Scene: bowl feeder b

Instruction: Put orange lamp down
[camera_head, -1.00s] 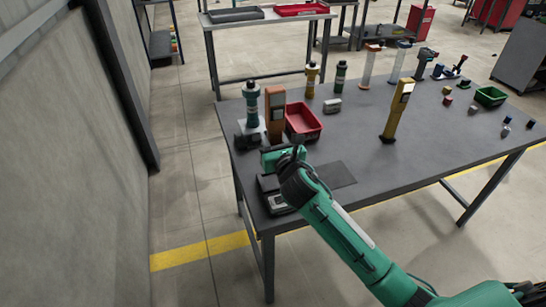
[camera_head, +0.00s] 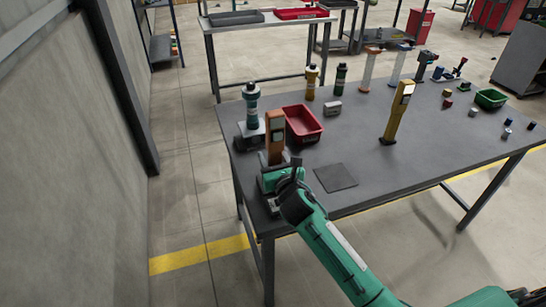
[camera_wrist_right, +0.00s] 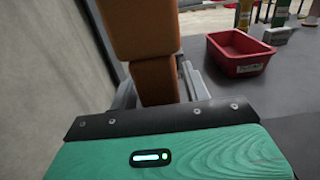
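The orange lamp (camera_head: 275,140) is upright at the left end of the grey table (camera_head: 385,165). It has an orange body with a light panel near its top. My right gripper (camera_head: 272,172) is at its lower part. In the right wrist view the orange lamp (camera_wrist_right: 150,45) stands between the two grey fingers of my right gripper (camera_wrist_right: 158,95), which is closed on it. The lamp's foot is hidden, so I cannot tell whether it touches the table. My left gripper is not in view.
A red bin (camera_head: 303,124) is right of the lamp. A dark square mat (camera_head: 335,177) lies to the right. A yellow lamp (camera_head: 398,112) stands mid-table. Bare tabletop lies between mat and yellow lamp.

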